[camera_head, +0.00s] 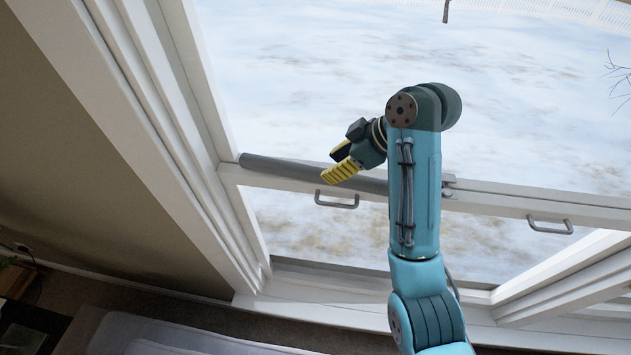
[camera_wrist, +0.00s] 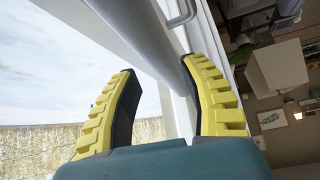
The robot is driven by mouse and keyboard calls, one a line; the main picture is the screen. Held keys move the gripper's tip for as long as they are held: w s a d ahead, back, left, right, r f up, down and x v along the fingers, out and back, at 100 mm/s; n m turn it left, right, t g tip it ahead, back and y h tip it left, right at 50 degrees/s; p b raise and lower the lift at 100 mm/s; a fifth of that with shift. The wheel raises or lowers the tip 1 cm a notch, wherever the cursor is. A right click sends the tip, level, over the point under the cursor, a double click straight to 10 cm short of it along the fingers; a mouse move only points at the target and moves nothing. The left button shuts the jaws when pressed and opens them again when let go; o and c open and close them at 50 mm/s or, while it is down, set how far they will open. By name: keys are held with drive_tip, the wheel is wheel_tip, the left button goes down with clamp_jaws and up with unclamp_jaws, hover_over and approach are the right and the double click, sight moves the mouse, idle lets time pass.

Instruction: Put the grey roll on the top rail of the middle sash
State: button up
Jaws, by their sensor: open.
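The grey roll (camera_head: 290,169) lies lengthwise along the white top rail (camera_head: 490,201) of the window sash, at the rail's left part. My arm hides its right end in the head view. My gripper (camera_head: 332,165) is open, with its yellow fingers beside the roll's middle. In the wrist view the roll (camera_wrist: 150,28) runs down from the top edge into the gap between the open fingers (camera_wrist: 160,67), nearer the right finger. I see no grip on it. Whether a finger touches it, I cannot tell.
Metal handles (camera_head: 337,200) and (camera_head: 549,225) stick out from the rail's room side. The white window frame (camera_head: 150,125) rises at the left. A pale cushioned seat (camera_head: 180,335) is below. Snowy ground shows outside.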

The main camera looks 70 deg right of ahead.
sight(318, 170)
drive_tip(key=x, duration=0.4)
drive_tip(key=shift+w+a+r, duration=0.15)
drive_tip(key=shift+w, duration=0.4)
drive_tip(key=shift+w+f, duration=0.3)
drive_tip(key=shift+f, duration=0.15)
clamp_jaws()
